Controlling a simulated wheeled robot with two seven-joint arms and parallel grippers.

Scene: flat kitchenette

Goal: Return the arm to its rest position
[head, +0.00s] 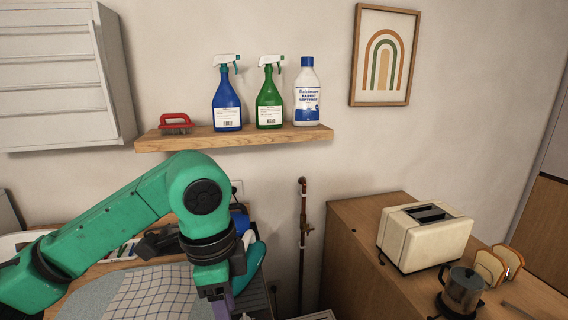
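My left arm (110,220), green with black joints, comes in from the left and bends down at its black wrist. The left gripper (222,305) hangs below the wrist at the bottom of the picture. Its fingertips are not clearly visible, so its opening and anything between the fingers cannot be told. A blue, teal and white object (251,262) shows just behind and right of the wrist; whether they touch cannot be told. My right arm and gripper are out of view.
A checked cloth (145,295) lies on a grey-blue surface (85,300) below the arm. A wooden shelf (235,140) holds bottles and a red brush (175,122) above it. A copper pipe (303,225) stands right of the wrist. A toaster (425,240) and pot (462,290) are further right.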

